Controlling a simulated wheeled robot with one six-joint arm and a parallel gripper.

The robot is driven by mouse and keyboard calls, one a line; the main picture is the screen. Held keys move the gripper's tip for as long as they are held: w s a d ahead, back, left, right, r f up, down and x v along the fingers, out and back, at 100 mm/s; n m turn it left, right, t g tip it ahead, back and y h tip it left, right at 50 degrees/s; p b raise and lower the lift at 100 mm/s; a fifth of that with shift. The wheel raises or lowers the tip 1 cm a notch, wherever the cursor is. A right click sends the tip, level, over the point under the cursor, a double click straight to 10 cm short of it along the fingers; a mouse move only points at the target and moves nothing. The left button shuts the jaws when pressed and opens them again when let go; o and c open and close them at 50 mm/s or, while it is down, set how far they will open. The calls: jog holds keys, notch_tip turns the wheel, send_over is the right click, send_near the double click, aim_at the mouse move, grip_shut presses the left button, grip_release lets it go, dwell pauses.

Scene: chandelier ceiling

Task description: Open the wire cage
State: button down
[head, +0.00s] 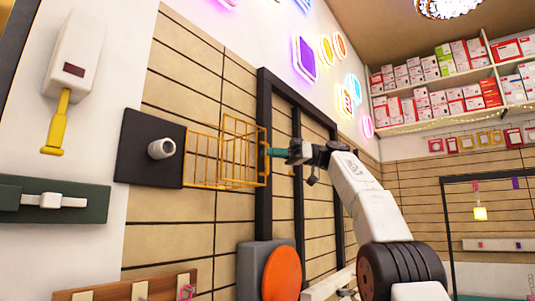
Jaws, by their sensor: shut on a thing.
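The wire cage (222,135) is a yellow-orange wire frame to the right of a black square plate (131,165) on the wall. Its left side meets the plate's right edge, and its box-like part stands out to the right. The cage is swung clear of the white round knob (160,149) on the plate, which is uncovered. My gripper (277,152) is at the cage's right edge, shut on it. A teal piece shows at this contact; I cannot tell whether it is fingertip or handle.
A white box with a yellow lever (60,120) is at upper left. A green panel with a white slide bar (55,201) is below it. A grey unit with an orange disc (282,274) is under the cage. Dark upright posts (265,215) stand close behind my gripper.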

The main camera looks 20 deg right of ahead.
jog(key=shift+w+f, duration=0.15)
jog(key=c, duration=1.5)
grip_release()
jog(key=shift+w, duration=0.1)
